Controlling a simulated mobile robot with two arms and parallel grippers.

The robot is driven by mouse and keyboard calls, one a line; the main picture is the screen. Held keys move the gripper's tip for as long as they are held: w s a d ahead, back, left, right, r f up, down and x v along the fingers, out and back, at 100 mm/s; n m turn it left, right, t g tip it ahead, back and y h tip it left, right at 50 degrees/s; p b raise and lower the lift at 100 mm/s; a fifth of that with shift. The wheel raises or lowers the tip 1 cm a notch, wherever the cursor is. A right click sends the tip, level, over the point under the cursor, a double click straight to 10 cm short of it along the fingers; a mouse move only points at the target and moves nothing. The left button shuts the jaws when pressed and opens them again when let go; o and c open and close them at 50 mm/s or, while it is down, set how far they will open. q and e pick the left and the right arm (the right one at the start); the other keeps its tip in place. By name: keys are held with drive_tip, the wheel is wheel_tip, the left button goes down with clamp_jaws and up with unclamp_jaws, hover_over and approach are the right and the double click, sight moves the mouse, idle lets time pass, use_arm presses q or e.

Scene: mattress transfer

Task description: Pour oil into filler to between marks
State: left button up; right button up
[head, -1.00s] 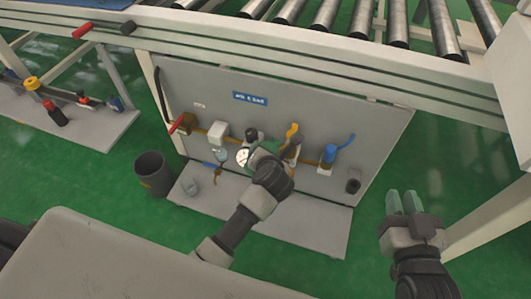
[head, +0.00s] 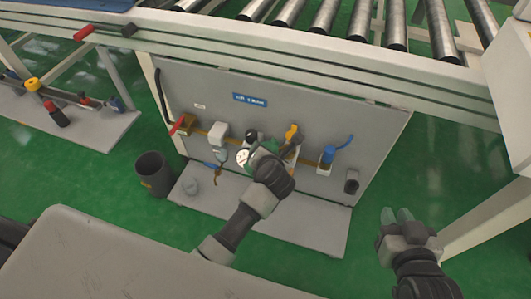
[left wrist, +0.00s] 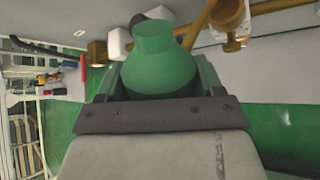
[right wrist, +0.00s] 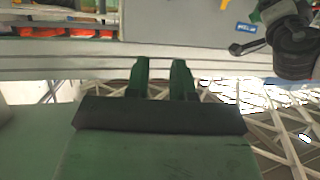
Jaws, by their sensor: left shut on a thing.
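My left gripper (left wrist: 155,95) is shut on a green bottle (left wrist: 158,70) with a short wide neck. In the left wrist view the neck points toward the panel's brass pipe (left wrist: 200,25). In the head view the left gripper (head: 262,155) is in front of the middle of the panel and largely hides the bottle. I cannot tell whether any oil is flowing, nor which fitting is the filler; no level marks can be read. My right gripper (head: 397,216) is open and empty, right of the panel; its two fingers stand apart in the right wrist view (right wrist: 160,78).
The grey panel (head: 300,115) carries a white-topped fitting (head: 218,132), a yellow-handled valve (head: 292,132), a blue-handled valve (head: 329,154) and a dark cup (head: 352,181). A dark bin (head: 153,174) stands left. A roller conveyor (head: 326,18) runs above; a pale post stands right.

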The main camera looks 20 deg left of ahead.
drive_tip(key=shift+s+d+f+g, duration=0.3)
drive_tip(key=shift+s+f+g, duration=0.3)
drive_tip(key=shift+f+g, duration=0.15)
drive_tip(key=shift+h, duration=0.3)
idle(0.9)
drive_tip(key=s+d+f+g+h+p, duration=0.1)
drive_tip(key=s+d+f+g+p, duration=0.1)
drive_tip(key=s+g, duration=0.3)
drive_tip(key=shift+s+d+f, duration=0.3)
drive_tip(key=shift+s+f, duration=0.3)
drive_tip(key=shift+f, duration=0.3)
idle(0.6)
drive_tip(key=shift+s+g, duration=0.1)
drive_tip(key=shift+g, duration=0.25)
idle(1.6)
